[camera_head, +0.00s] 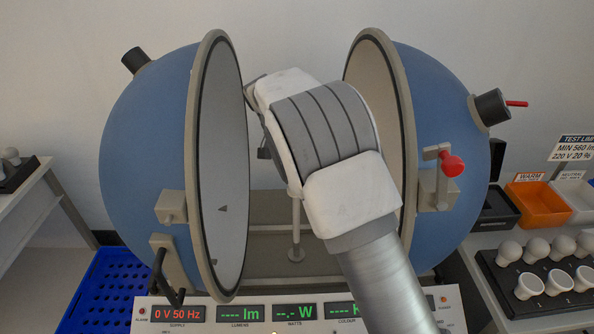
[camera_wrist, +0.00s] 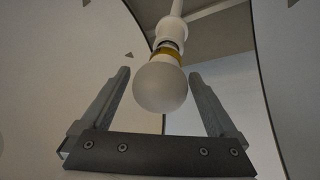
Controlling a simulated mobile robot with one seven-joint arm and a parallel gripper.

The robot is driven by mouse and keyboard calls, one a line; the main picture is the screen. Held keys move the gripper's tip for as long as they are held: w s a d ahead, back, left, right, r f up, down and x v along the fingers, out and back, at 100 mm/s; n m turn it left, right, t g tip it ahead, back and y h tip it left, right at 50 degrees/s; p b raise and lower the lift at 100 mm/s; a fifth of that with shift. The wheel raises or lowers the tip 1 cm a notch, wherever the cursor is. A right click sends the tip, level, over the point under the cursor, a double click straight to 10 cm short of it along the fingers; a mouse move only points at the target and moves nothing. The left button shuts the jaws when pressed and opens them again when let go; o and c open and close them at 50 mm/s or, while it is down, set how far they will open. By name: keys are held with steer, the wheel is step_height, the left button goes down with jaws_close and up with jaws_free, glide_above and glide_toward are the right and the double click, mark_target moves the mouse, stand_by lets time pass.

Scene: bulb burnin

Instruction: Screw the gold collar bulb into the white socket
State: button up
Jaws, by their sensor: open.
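In the wrist view a white round bulb (camera_wrist: 160,88) with a gold collar (camera_wrist: 167,54) is in line with the white socket (camera_wrist: 172,30) at the end of a thin post. The collar end meets the socket; a dark band shows between them, and I cannot tell how deep the bulb sits. My gripper (camera_wrist: 160,74) is open, with one finger on each side of the bulb and visible gaps to both. In the head view my wrist covers the bulb and socket; only the lower post (camera_head: 296,225) shows between the sphere halves.
The blue sphere stands open, its left half (camera_head: 150,140) and right half (camera_head: 440,130) on either side of my arm. A readout panel (camera_head: 280,313) shows dashes and 0 V 50 Hz. At right are a bulb rack (camera_head: 510,300), an orange bin (camera_head: 540,205) and a white bin (camera_head: 577,200). A blue crate (camera_head: 110,290) is at left.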

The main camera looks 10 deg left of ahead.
steer(key=n+y+b, duration=0.1)
steer(key=n, duration=0.2)
steer(key=shift+f+n+t+b, duration=0.1)
steer(key=shift+n+t+b, duration=0.2)
steer(key=shift+t, duration=0.1)
steer(key=n+y, duration=0.1)
steer(key=n, duration=0.2)
steer(key=shift+y, duration=0.3)
steer(key=n, duration=0.2)
steer(key=n+y+p, duration=0.1)
steer(key=n+y, duration=0.1)
steer(key=n, duration=0.1)
steer(key=shift+w+r+n, duration=0.1)
steer(key=shift+r+n, duration=0.15)
steer(key=shift+n, duration=0.05)
steer(key=shift+f+n+g+y+p, duration=0.15)
steer(key=shift+n+g+y+p, duration=0.2)
steer(key=shift+n, duration=0.45)
steer(key=shift+c, duration=0.2)
